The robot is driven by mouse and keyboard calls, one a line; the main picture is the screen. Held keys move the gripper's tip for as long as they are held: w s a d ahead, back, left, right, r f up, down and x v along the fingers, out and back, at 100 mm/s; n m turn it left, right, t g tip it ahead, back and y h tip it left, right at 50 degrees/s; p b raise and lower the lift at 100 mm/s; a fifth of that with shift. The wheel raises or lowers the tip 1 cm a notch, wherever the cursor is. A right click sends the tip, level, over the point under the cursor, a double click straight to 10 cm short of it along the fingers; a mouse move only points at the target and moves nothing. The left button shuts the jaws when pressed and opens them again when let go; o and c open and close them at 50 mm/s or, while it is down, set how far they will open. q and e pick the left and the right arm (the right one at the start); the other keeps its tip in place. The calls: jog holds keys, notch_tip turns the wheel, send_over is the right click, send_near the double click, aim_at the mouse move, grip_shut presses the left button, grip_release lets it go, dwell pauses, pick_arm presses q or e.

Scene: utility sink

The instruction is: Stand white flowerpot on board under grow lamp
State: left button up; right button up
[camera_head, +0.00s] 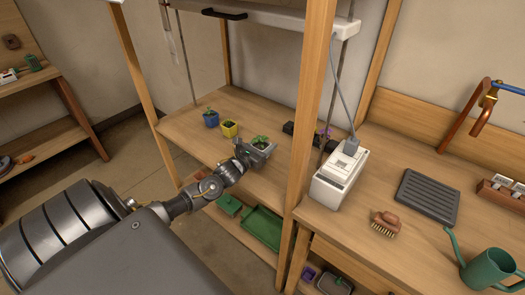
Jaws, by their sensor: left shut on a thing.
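My left arm reaches in from the left, and its left gripper (243,158) is shut on a pale flowerpot with a green plant (259,148). The pot is at the right part of the wooden board (176,126), beneath the white lamp (262,17). The gripper hides much of the pot, and I cannot tell if its base touches the board. A blue pot (211,120) and a yellow pot (229,129) with small plants stand to its left on the board. My right gripper is not in view.
A wooden post (313,90) rises right of the pot. Small dark items (289,128) sit behind it. A white box (339,180), brush (385,223), dark ridged mat (428,196) and green watering can (488,268) are on the right bench. Green trays (262,227) lie on the lower shelf.

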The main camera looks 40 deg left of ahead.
pick_arm(q)
jog(key=shift+f, duration=0.1)
notch_tip(320, 180, down, 3)
jog(key=shift+f, duration=0.45)
jog(key=shift+s, duration=0.1)
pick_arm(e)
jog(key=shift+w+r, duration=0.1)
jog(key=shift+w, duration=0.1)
pick_arm(q)
jog(key=shift+f, duration=0.1)
jog(key=o, duration=1)
jog(key=shift+o, duration=0.2)
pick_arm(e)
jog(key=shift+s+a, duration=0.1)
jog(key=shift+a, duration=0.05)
